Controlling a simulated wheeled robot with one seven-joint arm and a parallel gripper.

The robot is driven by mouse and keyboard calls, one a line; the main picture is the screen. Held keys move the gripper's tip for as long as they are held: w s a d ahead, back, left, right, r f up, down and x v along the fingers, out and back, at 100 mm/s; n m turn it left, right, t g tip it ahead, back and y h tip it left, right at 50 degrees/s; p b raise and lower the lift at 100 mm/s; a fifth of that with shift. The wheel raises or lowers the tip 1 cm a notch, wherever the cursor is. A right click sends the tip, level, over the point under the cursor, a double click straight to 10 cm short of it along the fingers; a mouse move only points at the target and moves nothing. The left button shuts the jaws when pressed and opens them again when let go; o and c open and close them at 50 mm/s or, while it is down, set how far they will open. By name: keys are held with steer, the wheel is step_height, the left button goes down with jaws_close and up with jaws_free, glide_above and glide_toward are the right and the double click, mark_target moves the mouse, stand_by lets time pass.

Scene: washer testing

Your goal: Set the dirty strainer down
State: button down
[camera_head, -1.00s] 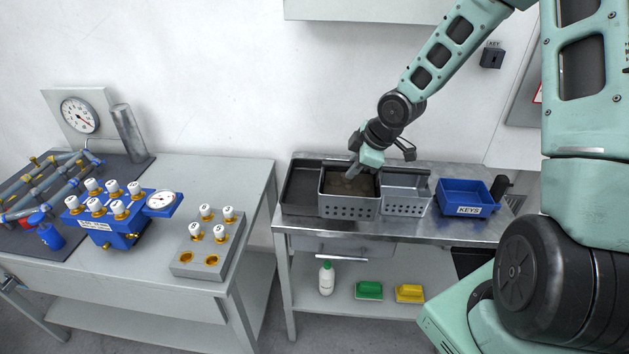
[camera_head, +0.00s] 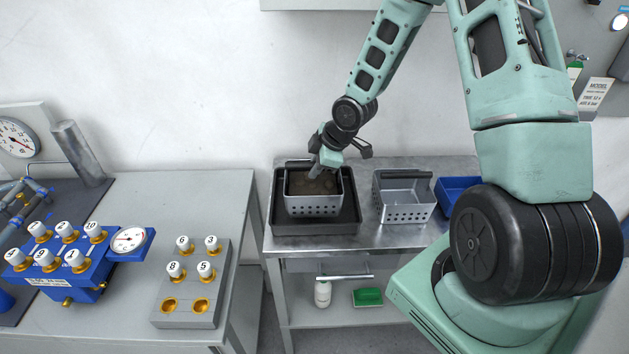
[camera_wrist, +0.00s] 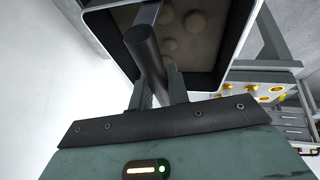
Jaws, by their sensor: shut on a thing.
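The dirty strainer (camera_head: 313,207) is a grey perforated basket with brown grime inside. It is over or in the dark tray (camera_head: 285,229) on the metal table, within the tray's outline; I cannot tell whether it touches the tray's bottom. My gripper (camera_head: 318,171) is shut on the strainer's dark bar handle at its back side. In the wrist view the fingers (camera_wrist: 158,88) close on the round dark handle (camera_wrist: 146,52). Brown lumps show inside the strainer there (camera_wrist: 187,38).
A second, clean-looking strainer (camera_head: 405,208) stands just right of the tray. A blue bin (camera_head: 455,190) is beyond it, partly hidden by my arm. A separate table at left carries a numbered-knob block (camera_head: 192,290) and a blue gauge manifold (camera_head: 75,258).

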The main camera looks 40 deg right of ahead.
steer(key=shift+f, duration=2.05)
steer(key=c, duration=1.3)
jaws_free()
steer(key=shift+f, duration=0.15)
steer(key=shift+c, duration=0.2)
steer(key=p+v, duration=0.2)
steer(key=v, duration=1)
steer(key=s+a+r+m+g+h, duration=0.1)
steer(key=s+a+r, duration=0.2)
steer(key=a, duration=0.5)
steer(key=s+a+r+m+g+h, duration=0.1)
steer(key=s+a+r+g, duration=0.2)
steer(key=a, duration=0.5)
steer(key=s+a+r+m, duration=0.1)
steer(key=s+a+r, duration=0.2)
steer(key=s, duration=0.6)
steer(key=s+a+r+m+g, duration=0.1)
steer(key=s+a+r, duration=0.2)
steer(key=s+a, duration=0.5)
steer(key=shift+s+r, duration=0.2)
steer(key=shift+s, duration=0.2)
